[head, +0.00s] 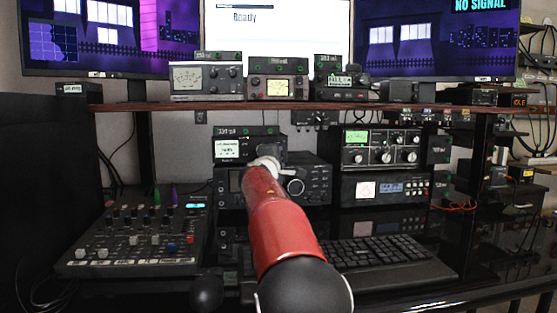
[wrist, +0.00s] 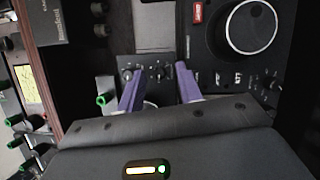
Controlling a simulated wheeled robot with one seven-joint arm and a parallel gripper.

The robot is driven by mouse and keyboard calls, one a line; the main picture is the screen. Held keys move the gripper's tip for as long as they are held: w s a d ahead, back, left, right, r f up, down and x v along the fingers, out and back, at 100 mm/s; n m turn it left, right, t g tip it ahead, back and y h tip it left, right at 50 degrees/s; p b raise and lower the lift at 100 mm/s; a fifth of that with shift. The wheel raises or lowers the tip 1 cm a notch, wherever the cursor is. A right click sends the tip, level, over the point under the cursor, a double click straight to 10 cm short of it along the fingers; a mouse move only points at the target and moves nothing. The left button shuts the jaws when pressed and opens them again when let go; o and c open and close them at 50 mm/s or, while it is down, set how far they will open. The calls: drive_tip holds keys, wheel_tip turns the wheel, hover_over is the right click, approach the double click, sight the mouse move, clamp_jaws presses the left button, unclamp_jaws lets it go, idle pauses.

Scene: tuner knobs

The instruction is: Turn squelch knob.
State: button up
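My gripper (wrist: 159,70) shows in the wrist view with its two purple fingers apart and nothing held between them. In the head view my red arm reaches to the central radio (head: 318,172), and the arm mostly hides the gripper end (head: 266,163). Small dark knobs (wrist: 157,74) sit on the radio's panel between and around the fingertips in the wrist view. No label there is readable, so I cannot tell which knob is squelch. I cannot tell whether a fingertip touches a knob. The radio's large round dial (wrist: 250,27) is to the right of the fingers.
A shelf (head: 290,105) with several small devices runs above the radio. A mixer (head: 135,240) stands at left and a keyboard (head: 372,252) lies in front at right. More radio units (head: 381,148) are to the right of the central radio. Three monitors stand behind.

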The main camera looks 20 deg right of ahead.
drive_tip(key=b+v, duration=0.3)
drive_tip(key=v, duration=0.4)
drive_tip(key=shift+s+a, duration=0.25)
drive_tip(key=shift+s, duration=0.1)
drive_tip(key=shift+d+f, duration=0.1)
idle(1.2)
